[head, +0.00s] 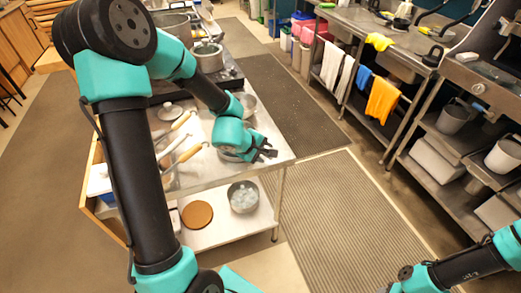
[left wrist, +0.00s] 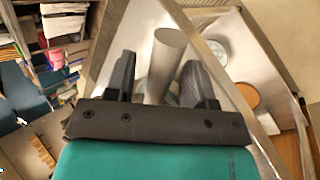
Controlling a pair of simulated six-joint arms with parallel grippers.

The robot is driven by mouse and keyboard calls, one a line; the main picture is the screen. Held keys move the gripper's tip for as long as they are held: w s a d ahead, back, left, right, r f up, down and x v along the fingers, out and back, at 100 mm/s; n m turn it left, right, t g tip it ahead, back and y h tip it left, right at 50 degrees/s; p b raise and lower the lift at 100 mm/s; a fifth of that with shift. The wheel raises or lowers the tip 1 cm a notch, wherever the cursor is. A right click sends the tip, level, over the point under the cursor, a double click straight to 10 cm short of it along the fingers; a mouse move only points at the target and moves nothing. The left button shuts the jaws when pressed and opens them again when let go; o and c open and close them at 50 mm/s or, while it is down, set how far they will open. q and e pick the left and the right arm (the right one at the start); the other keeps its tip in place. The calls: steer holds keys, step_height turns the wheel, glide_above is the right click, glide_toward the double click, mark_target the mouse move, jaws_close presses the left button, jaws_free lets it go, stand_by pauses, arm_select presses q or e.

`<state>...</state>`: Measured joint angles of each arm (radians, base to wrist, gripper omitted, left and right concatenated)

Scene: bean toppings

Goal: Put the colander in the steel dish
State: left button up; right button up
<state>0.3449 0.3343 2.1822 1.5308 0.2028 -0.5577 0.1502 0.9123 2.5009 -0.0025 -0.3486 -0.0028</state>
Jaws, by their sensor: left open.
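My left gripper (head: 266,152) is open above the front right part of the steel table (head: 268,138). The left wrist view shows its two fingers (left wrist: 158,85) on either side of a smooth grey cylindrical piece (left wrist: 165,52), with gaps beside it. I cannot tell if that piece is the colander's handle. A shiny round metal vessel (head: 246,102) stands behind the gripper, partly hidden by my arm; I cannot tell if it is the colander or the steel dish. A metal rim shows below my left wrist, mostly hidden.
A metal bowl with pale round contents (head: 243,197) and a brown disc (head: 197,214) sit on the lower shelf. Wooden-handled tools (head: 186,143) and a lid (head: 170,112) lie left on the table. Pots (head: 207,57) stand behind. Floor right of the table is clear.

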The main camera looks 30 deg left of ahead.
arm_select(q)
steer(key=shift+r, duration=0.15)
steer(key=v, duration=1.2)
stand_by(0.3)
stand_by(0.5)
steer(key=s+d+f+m+g, duration=0.2)
steer(key=d+f+m, duration=0.2)
steer(key=f, duration=0.7)
steer(key=s+d+f+m+g, duration=0.2)
steer(key=d+f+m, duration=0.2)
steer(key=f, duration=0.7)
steer(key=s+d+f+m+g, duration=0.2)
steer(key=d+f+m, duration=0.3)
steer(key=f, duration=0.6)
steer(key=shift+f+m+g, duration=0.2)
steer(key=shift+m+g, duration=0.1)
steer(key=shift+m, duration=0.2)
